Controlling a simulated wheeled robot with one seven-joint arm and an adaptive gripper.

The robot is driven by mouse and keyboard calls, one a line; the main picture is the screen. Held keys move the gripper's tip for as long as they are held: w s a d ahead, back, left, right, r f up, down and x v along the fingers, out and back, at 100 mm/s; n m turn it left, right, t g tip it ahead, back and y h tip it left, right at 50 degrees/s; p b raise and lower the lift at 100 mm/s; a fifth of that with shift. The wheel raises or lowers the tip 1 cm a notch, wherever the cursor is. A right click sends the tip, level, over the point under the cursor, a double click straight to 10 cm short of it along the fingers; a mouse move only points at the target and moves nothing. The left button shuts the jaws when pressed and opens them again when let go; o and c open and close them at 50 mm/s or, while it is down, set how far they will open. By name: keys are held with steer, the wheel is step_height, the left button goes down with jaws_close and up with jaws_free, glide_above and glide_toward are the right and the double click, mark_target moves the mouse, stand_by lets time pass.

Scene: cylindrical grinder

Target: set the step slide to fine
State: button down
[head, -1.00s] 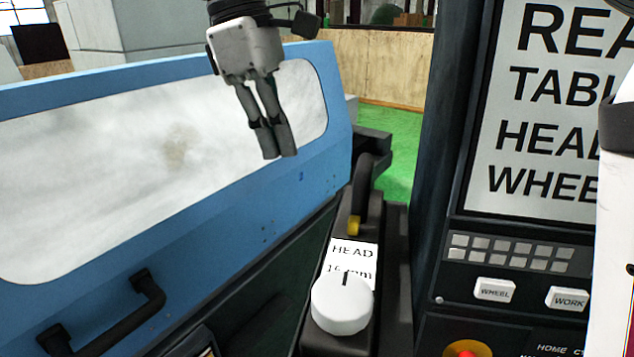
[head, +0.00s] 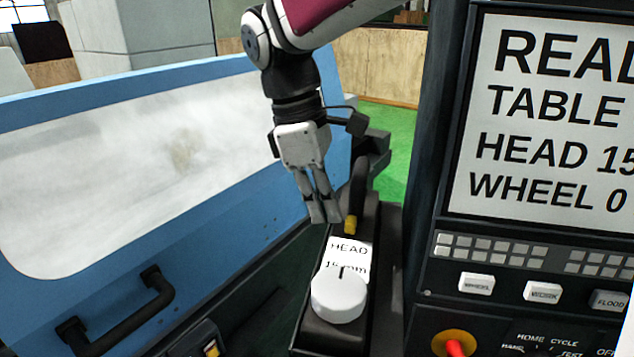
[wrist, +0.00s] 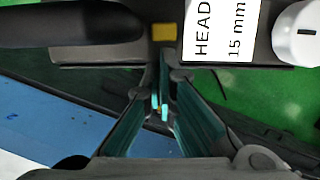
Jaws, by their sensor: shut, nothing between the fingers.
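No part in view is labelled as a step slide or marked fine. A small yellow tab (head: 350,224) sits at the lower end of a black lever (head: 359,185) on the black control box (head: 378,270). The tab also shows in the wrist view (wrist: 164,32); I cannot tell whether it is the slide. My gripper (head: 324,214) is shut and empty, pointing down just left of the tab. In the wrist view its fingertips (wrist: 160,110) are together below the tab in the picture, apart from it.
Below the tab are a HEAD 15 mm label (head: 349,252) and a white knob (head: 338,294). A blue door (head: 230,225) with a black handle (head: 118,315) stands left. Right is a panel with a readout (head: 560,120), white buttons (head: 476,284) and a red-and-yellow button (head: 455,343).

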steer(key=shift+s+d+p, duration=0.2)
steer(key=shift+d+p, duration=0.1)
steer(key=shift+d, duration=0.35)
steer(key=shift+s+d+p, duration=0.2)
steer(key=shift+d+p, duration=0.05)
steer(key=shift+d, duration=0.4)
steer(key=shift+w, duration=0.1)
steer(key=shift+a, duration=0.1)
steer(key=shift+a, duration=0.25)
steer(key=w+a+r+b, duration=0.1)
steer(key=a+r, duration=0.4)
steer(key=r, duration=0.4)
steer(key=shift+w+a+r, duration=0.3)
steer(key=shift+w+a, duration=0.05)
steer(key=shift+s, duration=0.1)
